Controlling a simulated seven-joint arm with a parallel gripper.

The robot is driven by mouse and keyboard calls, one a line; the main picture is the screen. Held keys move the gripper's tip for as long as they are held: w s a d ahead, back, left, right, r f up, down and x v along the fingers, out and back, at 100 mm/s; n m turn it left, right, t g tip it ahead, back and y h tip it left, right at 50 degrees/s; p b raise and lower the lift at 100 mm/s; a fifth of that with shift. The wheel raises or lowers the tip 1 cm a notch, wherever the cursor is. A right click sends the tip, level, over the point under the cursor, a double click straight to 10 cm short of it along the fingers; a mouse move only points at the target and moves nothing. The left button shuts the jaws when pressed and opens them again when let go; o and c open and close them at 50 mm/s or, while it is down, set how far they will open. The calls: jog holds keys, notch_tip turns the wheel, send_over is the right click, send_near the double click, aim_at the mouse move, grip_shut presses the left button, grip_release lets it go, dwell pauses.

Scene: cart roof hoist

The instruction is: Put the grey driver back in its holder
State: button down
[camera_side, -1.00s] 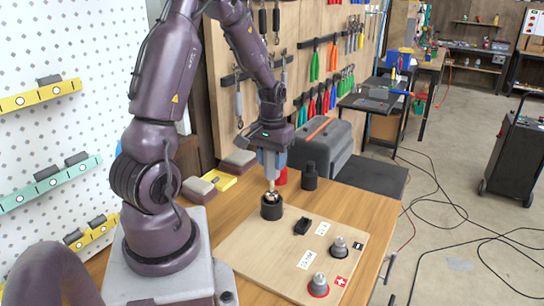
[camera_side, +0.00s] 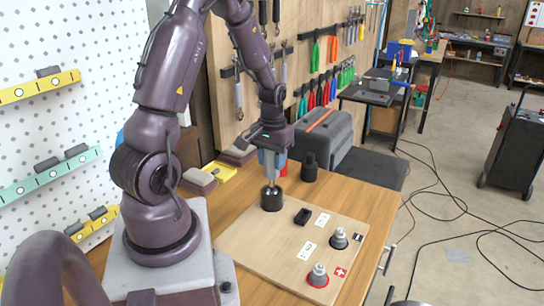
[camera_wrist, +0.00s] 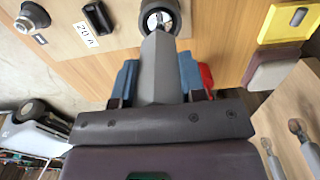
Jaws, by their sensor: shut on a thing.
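My gripper (camera_side: 271,160) is shut on the grey driver (camera_side: 269,171), which hangs upright below it. In the wrist view the driver (camera_wrist: 158,68) stands between two blue fingers (camera_wrist: 157,82). In the wrist view the holder (camera_wrist: 145,25) shows a pale ring, partly hidden behind the driver. The tip is hidden, so I cannot tell how deep it sits.
On the wooden board (camera_side: 262,240) are a small black block (camera_side: 302,216), label cards and two grey conical knobs (camera_side: 318,275) (camera_side: 339,238). A black cylinder (camera_side: 309,167) stands just behind the holder, and a grey case (camera_side: 328,140) lies farther back. The board's middle is clear.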

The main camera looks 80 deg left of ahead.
jog(key=shift+f, duration=0.3)
jog(key=c, duration=0.6)
grip_release()
notch_tip(320, 180, up, 13)
jog(key=s+d+r+m+t, duration=0.1)
jog(key=d+r+m+t, duration=0.1)
jog(key=d, duration=0.5)
jog(key=s+d+r+m+t, duration=0.1)
jog(key=d+r+m, duration=0.3)
jog(key=d, duration=0.4)
jog(key=s+d+r+m+t, duration=0.2)
jog(key=s+d+r+m, duration=0.1)
jog(key=d, duration=0.5)
jog(key=shift+d+t, duration=0.2)
jog(key=shift+t, duration=0.1)
